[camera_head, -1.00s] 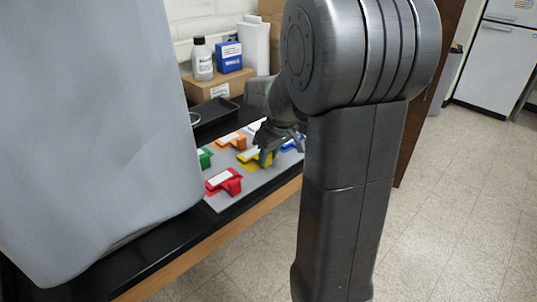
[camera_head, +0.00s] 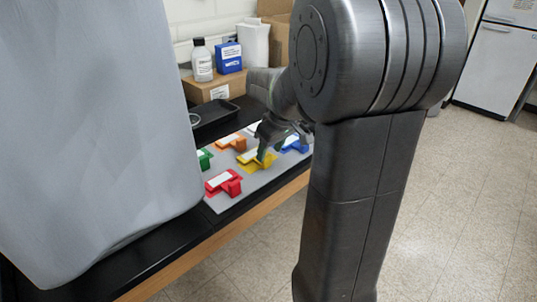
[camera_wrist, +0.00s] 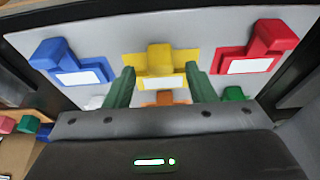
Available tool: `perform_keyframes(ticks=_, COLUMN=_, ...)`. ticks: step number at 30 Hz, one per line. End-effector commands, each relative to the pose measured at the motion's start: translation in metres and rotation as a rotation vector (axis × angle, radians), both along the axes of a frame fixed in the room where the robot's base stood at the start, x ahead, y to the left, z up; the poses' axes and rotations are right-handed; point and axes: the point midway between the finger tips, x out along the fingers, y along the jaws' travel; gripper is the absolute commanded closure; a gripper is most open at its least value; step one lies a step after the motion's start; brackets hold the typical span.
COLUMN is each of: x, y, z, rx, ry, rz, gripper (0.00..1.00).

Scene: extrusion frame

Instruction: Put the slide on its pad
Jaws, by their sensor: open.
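A yellow block-shaped slide (camera_wrist: 160,62) with a white label sits on a flat yellow pad (camera_wrist: 192,62) on the grey board (camera_wrist: 218,25). The pad shows at both sides of the slide, which looks roughly square to it. In the head view the yellow slide (camera_head: 250,155) is partly hidden by my gripper (camera_head: 263,154). My gripper (camera_wrist: 159,70) is open in the wrist view, with one green finger on each side of the yellow slide. Whether the fingers are level with the slide or above it is unclear.
Red (camera_head: 222,183), blue (camera_head: 294,144), green (camera_head: 205,159) and orange (camera_head: 231,142) labelled pieces surround it on the board. A black tray (camera_head: 215,117), a cardboard box (camera_head: 212,91), a bottle (camera_head: 202,60) and a blue box (camera_head: 229,58) stand behind.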

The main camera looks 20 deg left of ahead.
Motion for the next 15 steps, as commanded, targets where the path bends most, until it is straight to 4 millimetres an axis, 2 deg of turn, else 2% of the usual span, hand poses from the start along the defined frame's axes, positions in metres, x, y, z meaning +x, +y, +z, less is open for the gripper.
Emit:
perform_keyframes(ticks=1, x=-0.001, y=-0.003, z=0.013, rx=0.004, ry=-0.005, rz=-0.001, gripper=0.5)
perform_keyframes(ticks=6, x=-0.005, y=-0.015, z=0.048, rx=0.003, ry=-0.004, rz=-0.002, gripper=0.5)
perform_keyframes(ticks=10, x=-0.009, y=-0.022, z=0.069, rx=0.002, ry=-0.003, rz=-0.002, gripper=0.5)
perform_keyframes(ticks=15, x=-0.011, y=-0.026, z=0.083, rx=0.001, ry=0.0, rz=-0.001, gripper=0.5)
